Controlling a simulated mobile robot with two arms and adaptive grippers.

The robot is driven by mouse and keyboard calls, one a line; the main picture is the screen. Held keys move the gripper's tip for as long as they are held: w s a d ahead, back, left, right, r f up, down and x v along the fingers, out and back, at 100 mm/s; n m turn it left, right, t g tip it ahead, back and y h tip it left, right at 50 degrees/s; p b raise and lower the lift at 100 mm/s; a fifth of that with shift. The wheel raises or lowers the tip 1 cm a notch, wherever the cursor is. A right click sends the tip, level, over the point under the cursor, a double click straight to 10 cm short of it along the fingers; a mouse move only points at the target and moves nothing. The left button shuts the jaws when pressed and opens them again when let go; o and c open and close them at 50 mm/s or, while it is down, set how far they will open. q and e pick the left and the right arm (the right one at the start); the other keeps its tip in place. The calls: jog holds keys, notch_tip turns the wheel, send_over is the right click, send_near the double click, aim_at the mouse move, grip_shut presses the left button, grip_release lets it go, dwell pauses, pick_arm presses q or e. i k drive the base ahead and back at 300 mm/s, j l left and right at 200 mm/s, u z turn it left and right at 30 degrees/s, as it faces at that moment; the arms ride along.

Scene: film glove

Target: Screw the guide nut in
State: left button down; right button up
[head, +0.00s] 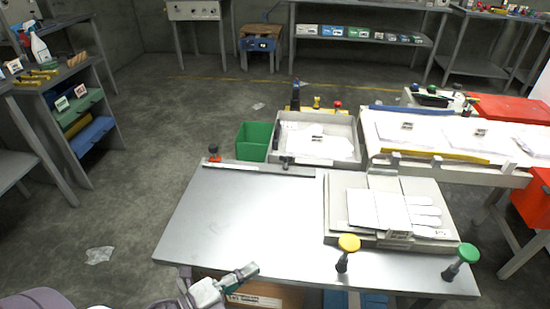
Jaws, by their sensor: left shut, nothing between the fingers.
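A guide rail (258,168) runs along the back left edge of the metal table (235,215). A dark knob-like part (286,161) sits on the rail toward its right end, and a red-orange knob (213,150) stands at its left end. I cannot tell which of these is the guide nut, or how far it is screwed in. My left gripper (252,268) is shut and empty, just off the table's front edge, well away from the rail. My right gripper is not in view.
A film glove (385,210) lies on a raised plate at the table's right. Yellow (348,243) and green (467,252) knobs stand at the front edge. A green bin (254,142) and a grey tray (345,125) are behind. The table's left half is clear.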

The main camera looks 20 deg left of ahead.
aim_at(285, 159)
jog(key=i+j, duration=0.6)
jog(key=i, duration=0.15)
